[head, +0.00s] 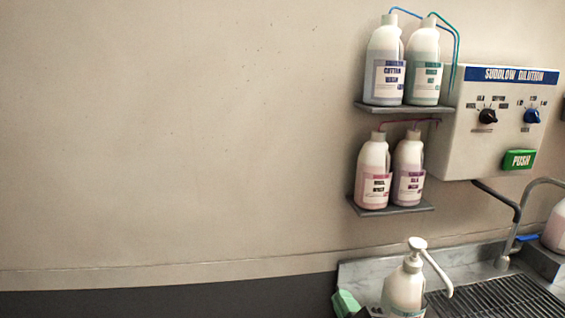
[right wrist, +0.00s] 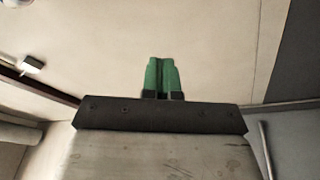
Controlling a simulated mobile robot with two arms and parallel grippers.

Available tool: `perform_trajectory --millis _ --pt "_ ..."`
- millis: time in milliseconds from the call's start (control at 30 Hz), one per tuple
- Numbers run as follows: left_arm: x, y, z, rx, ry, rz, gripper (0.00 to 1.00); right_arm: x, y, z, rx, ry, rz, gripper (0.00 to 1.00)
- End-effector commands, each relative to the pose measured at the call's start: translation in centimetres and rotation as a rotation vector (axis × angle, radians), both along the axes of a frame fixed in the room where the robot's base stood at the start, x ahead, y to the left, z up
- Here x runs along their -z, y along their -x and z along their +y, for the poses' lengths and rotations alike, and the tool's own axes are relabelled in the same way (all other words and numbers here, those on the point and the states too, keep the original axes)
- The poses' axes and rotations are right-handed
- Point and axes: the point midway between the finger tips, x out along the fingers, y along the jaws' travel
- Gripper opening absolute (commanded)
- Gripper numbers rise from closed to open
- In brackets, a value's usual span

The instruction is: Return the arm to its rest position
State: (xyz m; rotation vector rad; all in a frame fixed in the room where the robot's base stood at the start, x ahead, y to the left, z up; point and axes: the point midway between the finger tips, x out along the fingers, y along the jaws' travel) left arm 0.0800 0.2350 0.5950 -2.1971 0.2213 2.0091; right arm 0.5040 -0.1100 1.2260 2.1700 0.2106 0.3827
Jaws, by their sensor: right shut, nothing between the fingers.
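My right gripper (head: 345,303) shows at the bottom edge of the head view, just left of a white pump bottle (head: 404,289). Only its green fingertips and a little dark part show there; the rest is cut off by the frame. I cannot tell whether it touches the bottle. In the right wrist view its two green fingers (right wrist: 161,75) lie side by side, shut and empty, in front of a plain pale surface. My left gripper is not in view.
A dilution box (head: 490,140) with knobs and a green push button (head: 519,160) hangs on the wall. Several bottles stand on an upper shelf (head: 405,109) and a lower shelf (head: 390,208). A drain grate (head: 500,303) lies at bottom right. The wall at left is bare.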

Motion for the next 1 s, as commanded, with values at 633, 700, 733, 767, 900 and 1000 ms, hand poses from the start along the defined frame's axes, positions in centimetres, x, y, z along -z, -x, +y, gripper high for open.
perform_trajectory --millis 633,700,733,767,900,1000 --pt "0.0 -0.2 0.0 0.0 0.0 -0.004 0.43 20.4 22.5 -9.5 0.616 -0.545 1.39 0.0" --pt "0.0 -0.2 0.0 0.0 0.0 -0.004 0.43 20.8 24.7 -9.6 0.652 -0.56 1.477 0.0" --pt "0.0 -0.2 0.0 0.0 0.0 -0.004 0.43 21.0 25.6 -9.7 0.668 -0.567 1.514 0.0" --pt "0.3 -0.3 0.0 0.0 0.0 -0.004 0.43 22.0 25.2 -9.6 0.668 -0.564 1.515 0.0" --pt "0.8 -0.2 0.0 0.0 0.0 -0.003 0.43 26.0 24.1 -9.5 0.67 -0.555 1.522 0.0" --pt "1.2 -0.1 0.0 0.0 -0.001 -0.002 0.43 29.1 23.7 -9.4 0.674 -0.55 1.531 0.0"
